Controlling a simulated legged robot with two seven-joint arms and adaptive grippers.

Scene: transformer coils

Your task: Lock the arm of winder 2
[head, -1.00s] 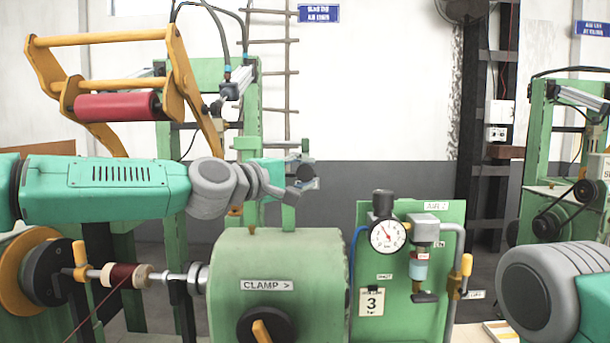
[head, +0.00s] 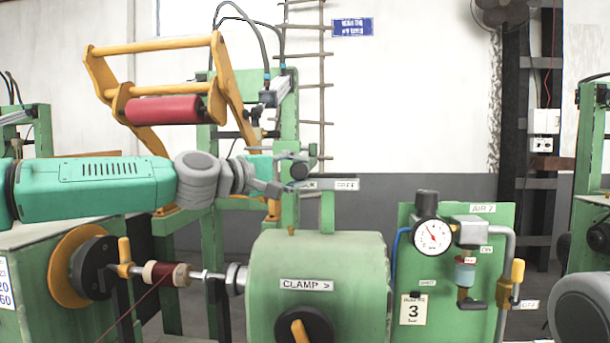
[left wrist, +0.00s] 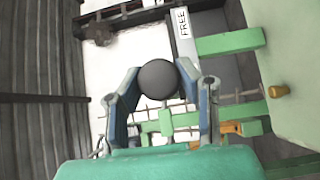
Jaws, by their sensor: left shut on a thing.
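The yellow winder arm (head: 228,85) with its red roller (head: 165,110) is raised above the winder at the left. My left gripper (head: 297,168) is in front of the green frame, below and right of the roller. It is shut on a black ball knob (head: 299,171). In the left wrist view, the knob (left wrist: 157,78) sits between the two blue-grey fingers. A FREE label (head: 346,184) is to the right of the knob; it also shows in the left wrist view (left wrist: 182,22). Part of the lever is hidden by the gripper. My right gripper is outside the views.
The green CLAMP housing (head: 318,262) stands below my left gripper. The AIR 2 panel (head: 470,212), with a gauge (head: 432,236) and a yellow-handled valve (head: 517,272), is to its right. A wound coil (head: 165,275) is on the spindle at lower left.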

